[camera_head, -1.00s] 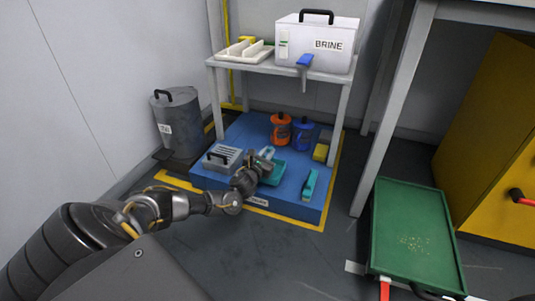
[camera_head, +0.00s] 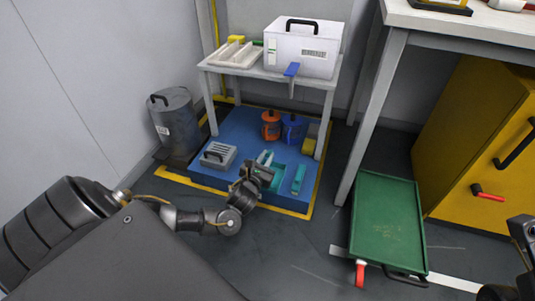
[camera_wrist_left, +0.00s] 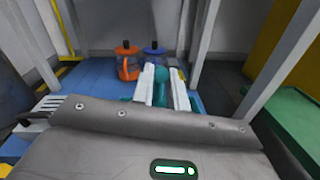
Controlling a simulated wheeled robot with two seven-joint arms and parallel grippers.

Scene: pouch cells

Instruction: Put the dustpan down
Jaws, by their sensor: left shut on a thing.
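The teal dustpan (camera_head: 278,179) is low over the blue platform (camera_head: 225,138), between a grey slotted box and a teal brush (camera_head: 299,180). My left gripper (camera_head: 264,163) is shut on the dustpan. In the left wrist view, the pale fingers (camera_wrist_left: 163,88) close around a teal part of the dustpan (camera_wrist_left: 161,74). The wrist housing hides most of the pan there, and I cannot tell whether it touches the platform. A dark part of my right arm shows at the lower right edge of the head view; its jaws cannot be made out.
The grey slotted box (camera_head: 218,156) stands left of the dustpan. An orange jug (camera_head: 271,125), a blue jug (camera_head: 292,128) and a yellow block (camera_head: 309,145) stand behind. A white shelf (camera_head: 240,70) rises over the platform's back. A green cart (camera_head: 385,222) stands to the right.

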